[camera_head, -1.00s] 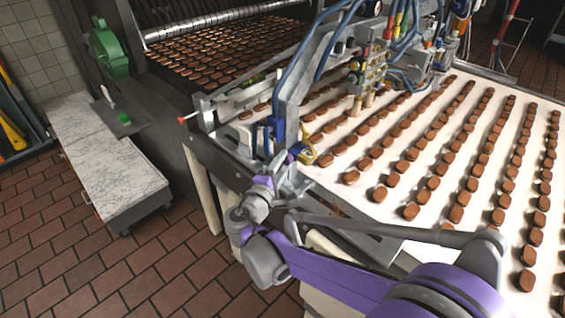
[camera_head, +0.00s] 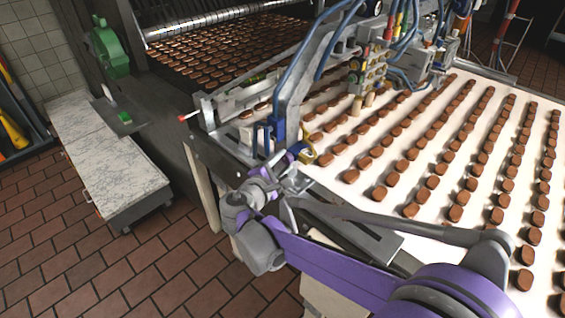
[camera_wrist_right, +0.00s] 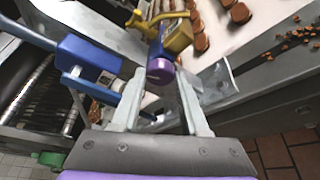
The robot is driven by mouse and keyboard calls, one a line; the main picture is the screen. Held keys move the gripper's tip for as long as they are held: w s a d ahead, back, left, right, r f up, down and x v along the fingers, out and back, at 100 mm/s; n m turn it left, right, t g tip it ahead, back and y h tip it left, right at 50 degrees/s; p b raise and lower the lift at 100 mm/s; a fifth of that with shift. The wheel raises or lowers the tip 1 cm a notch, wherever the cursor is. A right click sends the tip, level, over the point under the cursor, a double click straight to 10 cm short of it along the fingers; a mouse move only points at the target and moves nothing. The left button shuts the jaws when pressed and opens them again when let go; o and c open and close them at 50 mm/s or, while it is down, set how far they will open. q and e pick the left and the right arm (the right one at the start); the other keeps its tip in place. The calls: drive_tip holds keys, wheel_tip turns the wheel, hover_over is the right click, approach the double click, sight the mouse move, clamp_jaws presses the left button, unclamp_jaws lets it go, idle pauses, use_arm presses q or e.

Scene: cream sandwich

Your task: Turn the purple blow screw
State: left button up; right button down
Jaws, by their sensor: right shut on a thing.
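The purple blow screw (camera_wrist_right: 160,72) is a short cylinder with a purple end, on a yellow and blue fitting (camera_wrist_right: 177,36) at the edge of the machine. In the right wrist view my right gripper (camera_wrist_right: 161,80) has one finger on each side of it and is shut on it. In the head view the right gripper (camera_head: 292,166) reaches the fitting beside the conveyor, and the screw is mostly hidden there. My left gripper is not in view.
A blue block (camera_wrist_right: 88,60) with a blue bracket stands close left of the gripper. The white conveyor (camera_head: 385,215) carries rows of brown biscuits. Blue hoses (camera_head: 282,85) rise above the fitting. A marble-topped cabinet (camera_head: 115,170) stands left, with open tiled floor in front.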

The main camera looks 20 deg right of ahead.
drive_tip(key=shift+c, duration=2.1)
unclamp_jaws()
drive_tip(key=v, duration=1)
drive_tip(key=shift+s+a+b, duration=0.25)
drive_tip(key=shift+a+b, duration=0.05)
drive_tip(key=shift+r, duration=0.1)
